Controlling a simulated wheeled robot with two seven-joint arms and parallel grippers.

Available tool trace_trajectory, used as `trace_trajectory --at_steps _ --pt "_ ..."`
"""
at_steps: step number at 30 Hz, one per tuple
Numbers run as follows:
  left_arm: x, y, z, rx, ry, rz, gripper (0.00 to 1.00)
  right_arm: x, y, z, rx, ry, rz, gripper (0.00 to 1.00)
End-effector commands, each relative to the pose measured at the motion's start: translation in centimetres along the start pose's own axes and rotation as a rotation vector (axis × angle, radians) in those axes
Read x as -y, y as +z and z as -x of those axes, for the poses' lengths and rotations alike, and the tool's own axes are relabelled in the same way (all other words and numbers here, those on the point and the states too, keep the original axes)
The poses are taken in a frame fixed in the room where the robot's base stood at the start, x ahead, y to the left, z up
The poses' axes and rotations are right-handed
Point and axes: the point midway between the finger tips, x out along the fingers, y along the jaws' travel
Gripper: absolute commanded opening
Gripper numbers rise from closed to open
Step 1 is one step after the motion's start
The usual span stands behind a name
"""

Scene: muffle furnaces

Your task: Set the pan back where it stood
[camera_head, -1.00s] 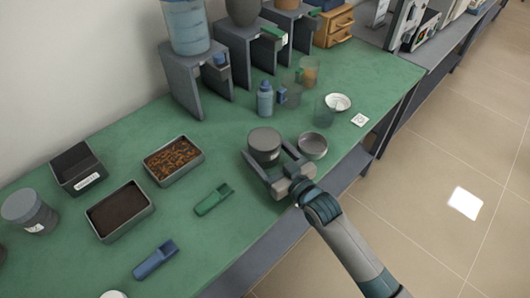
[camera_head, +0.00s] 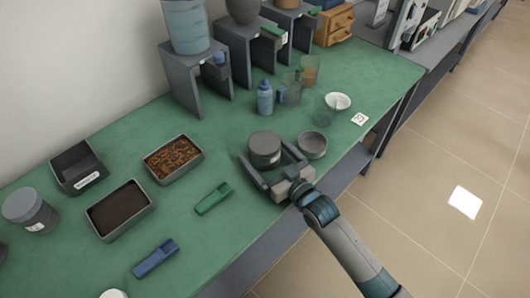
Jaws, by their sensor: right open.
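A shallow round grey pan (camera_head: 312,146) stands on the green bench top near its front edge. A round grey lidded tub (camera_head: 265,146) with a pale label stands just to its left. My right gripper (camera_head: 268,158) is open, low over the bench. Its two fingers lie on either side of the tub, and the right finger is between the tub and the pan. I cannot tell whether either finger touches the tub or the pan. My left gripper is not in view.
A green scoop (camera_head: 213,198) and a blue scoop (camera_head: 156,258) lie left of my arm. A blue bottle (camera_head: 265,98), clear beakers (camera_head: 325,111) and a white dish (camera_head: 338,102) stand behind.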

Motion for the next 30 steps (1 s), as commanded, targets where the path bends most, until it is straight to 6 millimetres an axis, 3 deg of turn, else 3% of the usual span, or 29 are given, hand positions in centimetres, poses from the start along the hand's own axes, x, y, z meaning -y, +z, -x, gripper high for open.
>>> trace_trajectory --at_steps 8,13,24,30 --pt "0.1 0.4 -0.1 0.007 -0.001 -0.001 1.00 0.0 -0.1 0.9 0.001 0.000 0.000 0.92" --pt "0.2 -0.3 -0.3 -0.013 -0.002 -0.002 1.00 0.0 -0.1 3.2 0.000 -0.001 0.000 0.92" --pt "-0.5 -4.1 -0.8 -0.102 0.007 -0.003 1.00 0.0 -0.1 9.7 0.001 0.000 0.000 0.92" --pt "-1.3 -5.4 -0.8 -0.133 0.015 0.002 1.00 0.0 -0.1 11.6 0.000 0.000 -0.001 0.92"
